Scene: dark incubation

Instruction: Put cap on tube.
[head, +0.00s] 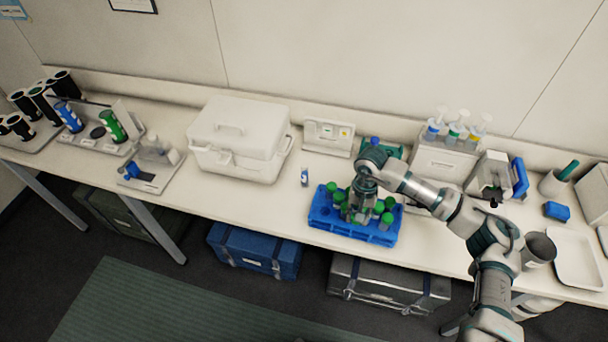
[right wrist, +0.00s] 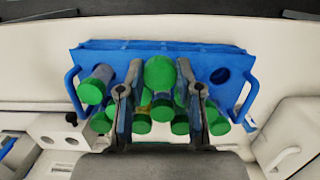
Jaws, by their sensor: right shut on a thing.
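A blue rack (head: 322,222) on the bench holds several tubes with green caps (head: 332,187); it also shows in the right wrist view (right wrist: 195,50). My right gripper (head: 358,212) is over the middle of the rack, pointing down among the tubes. In the right wrist view my right gripper (right wrist: 160,98) has one finger on each side of a large green cap (right wrist: 160,72). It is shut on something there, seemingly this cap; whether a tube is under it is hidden. Other green caps crowd around the fingers. My left gripper is out of view.
A small blue-and-white vial (head: 304,177) stands left of the rack. A white cooler box (head: 240,138) stands further left. A white bottle holder (head: 445,163) stands behind right, with a mug (head: 538,250) and white tray (head: 575,258) at right.

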